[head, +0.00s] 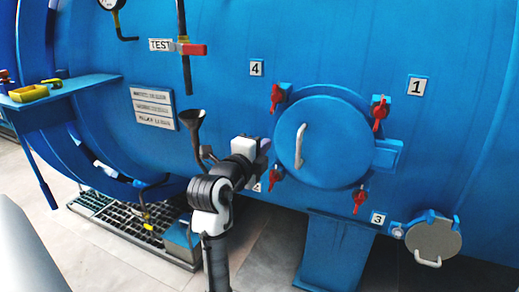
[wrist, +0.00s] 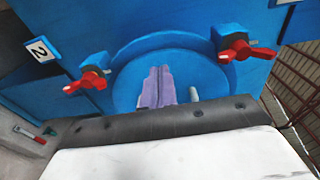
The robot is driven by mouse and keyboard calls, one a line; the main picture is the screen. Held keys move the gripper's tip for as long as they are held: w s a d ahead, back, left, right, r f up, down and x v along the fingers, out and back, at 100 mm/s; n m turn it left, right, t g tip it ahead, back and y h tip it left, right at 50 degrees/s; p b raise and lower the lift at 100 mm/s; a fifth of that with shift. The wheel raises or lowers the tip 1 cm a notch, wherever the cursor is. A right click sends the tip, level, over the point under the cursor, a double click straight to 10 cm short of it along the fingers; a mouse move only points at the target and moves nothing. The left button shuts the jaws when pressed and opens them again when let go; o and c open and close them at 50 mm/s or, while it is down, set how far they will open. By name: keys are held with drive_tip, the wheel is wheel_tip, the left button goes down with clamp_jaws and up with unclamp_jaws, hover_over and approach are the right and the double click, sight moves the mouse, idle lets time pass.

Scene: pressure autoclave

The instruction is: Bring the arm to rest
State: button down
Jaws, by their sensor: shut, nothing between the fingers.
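My gripper (head: 265,146) is at the end of my raised arm in the head view, just left of the round blue door (head: 318,150). In the wrist view its two purple fingers (wrist: 157,87) are together with nothing between them, in front of the door (wrist: 125,80). I cannot tell how much room lies between the fingertips and the door. The door's pale handle (head: 300,145) is upright; it shows partly beside the fingers in the wrist view (wrist: 194,94).
Red clamp knobs (head: 380,112) surround the door, beside labels 1 (head: 415,86), 4 (head: 256,68) and 3 (head: 378,219). A dark funnel (head: 197,119) stands close behind my arm. A blue shelf (head: 85,82) holds a yellow item (head: 29,93). A floor grate (head: 125,222) lies below.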

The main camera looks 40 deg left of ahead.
drive_tip(key=s+b, duration=0.2)
drive_tip(key=s, duration=0.7)
drive_tip(key=shift+s+d+r, duration=0.15)
drive_tip(key=shift+s+d, duration=0.15)
